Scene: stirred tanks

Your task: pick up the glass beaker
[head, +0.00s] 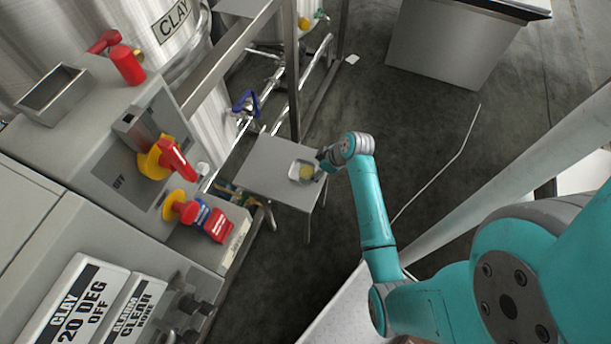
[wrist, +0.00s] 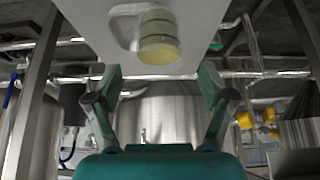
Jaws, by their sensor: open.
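The glass beaker (head: 304,172) holds something pale yellow and stands near the right edge of a small grey table (head: 262,165). My gripper (head: 324,160) is at that edge, just right of the beaker. In the wrist view the beaker (wrist: 159,40) appears above the gap between the two fingers of my gripper (wrist: 160,82). The fingers are spread wide, with nothing between them. In the head view the fingertips are small and partly hidden by the wrist.
A control cabinet (head: 115,150) with red and yellow switches stands left of the small table. A steel frame post (head: 292,75) and pipes are behind it. A grey box-shaped unit (head: 445,45) stands at the back. The dark floor (head: 410,130) between is mostly open.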

